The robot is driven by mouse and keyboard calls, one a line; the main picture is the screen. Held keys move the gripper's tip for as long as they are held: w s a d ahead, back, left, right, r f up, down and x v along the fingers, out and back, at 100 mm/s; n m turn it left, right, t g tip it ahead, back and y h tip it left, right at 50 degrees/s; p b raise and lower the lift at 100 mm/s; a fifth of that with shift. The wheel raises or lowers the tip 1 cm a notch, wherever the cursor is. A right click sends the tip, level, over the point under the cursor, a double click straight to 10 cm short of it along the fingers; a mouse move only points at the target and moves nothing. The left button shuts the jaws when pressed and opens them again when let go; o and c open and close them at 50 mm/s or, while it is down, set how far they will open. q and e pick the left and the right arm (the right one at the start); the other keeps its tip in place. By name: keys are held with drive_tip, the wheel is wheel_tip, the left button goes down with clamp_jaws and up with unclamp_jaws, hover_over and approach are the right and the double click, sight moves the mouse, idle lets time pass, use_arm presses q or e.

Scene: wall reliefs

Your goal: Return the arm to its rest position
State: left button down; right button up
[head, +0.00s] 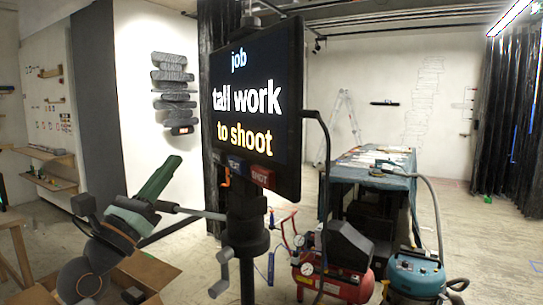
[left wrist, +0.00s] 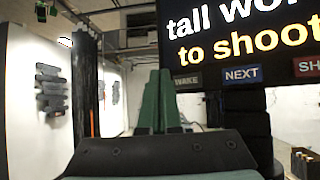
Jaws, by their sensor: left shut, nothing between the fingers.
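My left gripper (head: 172,162) has dark green fingers that point up and to the right, in front of the white wall panel. In the left wrist view its fingers (left wrist: 158,100) stand together, shut with nothing between them. The left arm (head: 88,268) comes in from the lower left. A black screen (head: 256,105) reading "job", "tall work", "to shoot" stands on a dark post, right of the gripper and apart from it in the head view. Below the screen are a WAKE button (left wrist: 187,80), a blue NEXT button (left wrist: 243,75) and a red button (left wrist: 307,66). My right gripper is out of view.
A grey bar (head: 192,212) juts left from the post, close to the left wrist in the picture. A cardboard box (head: 152,272) lies below the arm. A red compressor (head: 335,282), a blue-green vacuum (head: 415,275) and a covered table (head: 372,172) stand at right.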

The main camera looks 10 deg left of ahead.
use_arm(q)
drive_tip(key=s+a+f+n+g+y, duration=0.25)
drive_tip(key=f+n+y, duration=0.25)
drive_tip(key=f+n, duration=0.5)
drive_tip(key=s+a+f+n+g+y, duration=0.25)
drive_tip(key=f+n+y, duration=0.35)
drive_tip(key=f+n, duration=0.5)
drive_tip(key=s+a+f+n+g+y, duration=0.25)
drive_tip(key=s+f+n+y, duration=0.35)
drive_tip(key=n, duration=0.7)
drive_tip(key=s+d+f+n+g+h, duration=0.1)
drive_tip(key=s+d+f+g+h, duration=0.15)
drive_tip(key=f, duration=0.45)
drive_tip(key=s+d+f+n+g+h, duration=0.15)
drive_tip(key=f+g, duration=0.25)
drive_tip(key=f, duration=0.4)
drive_tip(key=s+d+f+g+h, duration=0.3)
drive_tip(key=s+d+f, duration=0.2)
drive_tip(key=s, duration=0.3)
drive_tip(key=s+d+f+g+h, duration=0.3)
drive_tip(key=s+d+f+g, duration=0.15)
drive_tip(key=s+d, duration=0.2)
drive_tip(key=w+d+f+t+h, duration=0.1)
drive_tip(key=w+f+t, duration=0.1)
drive_tip(key=f, duration=0.3)
drive_tip(key=w+d+f+t+h, duration=0.1)
drive_tip(key=w+d+f+t, duration=0.1)
drive_tip(key=f+t, duration=0.2)
drive_tip(key=shift+d+f, duration=0.15)
drive_tip(key=shift+f, duration=1.1)
